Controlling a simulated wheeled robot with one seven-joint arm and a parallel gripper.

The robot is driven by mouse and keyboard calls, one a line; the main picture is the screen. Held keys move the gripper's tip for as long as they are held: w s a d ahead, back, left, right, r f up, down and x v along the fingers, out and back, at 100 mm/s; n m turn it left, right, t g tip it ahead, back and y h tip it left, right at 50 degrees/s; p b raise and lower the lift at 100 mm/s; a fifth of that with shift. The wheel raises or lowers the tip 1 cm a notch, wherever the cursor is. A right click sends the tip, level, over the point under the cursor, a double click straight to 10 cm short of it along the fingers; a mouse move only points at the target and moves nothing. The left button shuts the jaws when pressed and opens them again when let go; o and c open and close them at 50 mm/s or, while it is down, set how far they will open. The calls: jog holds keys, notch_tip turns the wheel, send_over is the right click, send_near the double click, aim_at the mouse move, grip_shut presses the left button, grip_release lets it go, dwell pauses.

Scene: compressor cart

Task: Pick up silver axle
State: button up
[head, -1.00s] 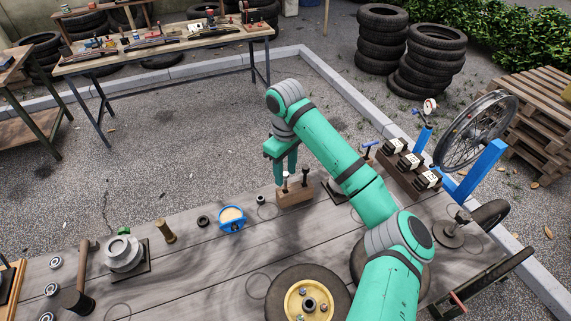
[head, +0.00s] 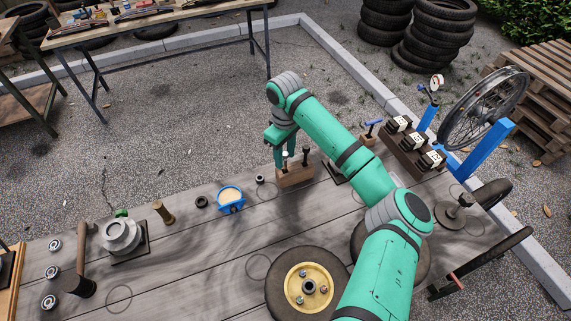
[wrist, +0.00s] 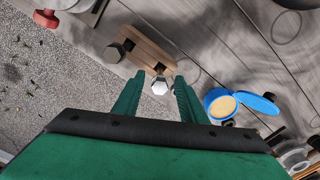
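The silver axle, with a bright hexagonal head (wrist: 160,86), stands in a wooden block (wrist: 146,47). In the head view its pale head (head: 285,155) shows at the left of the block (head: 295,178), close against my gripper. My gripper (wrist: 159,77) is open, and the axle head lies between its two green fingertips in the wrist view, with gaps on both sides. In the head view my gripper (head: 283,158) points down at the block. A darker axle (head: 306,150) stands in the other hole; its dark head (wrist: 114,52) also shows in the wrist view. The axle's lower shaft is hidden.
A blue tub (head: 230,198) with tan contents and a small dark ring (head: 260,179) are left of the block. A wheel (head: 308,284) lies at the front. A dark rack (head: 414,146) with numbered parts stands to the right. Grey planks between are partly bare.

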aim_at(285, 162)
jog(key=shift+w+f, duration=0.1)
jog(key=shift+f, duration=1.8)
jog(key=shift+a, duration=0.1)
grip_shut()
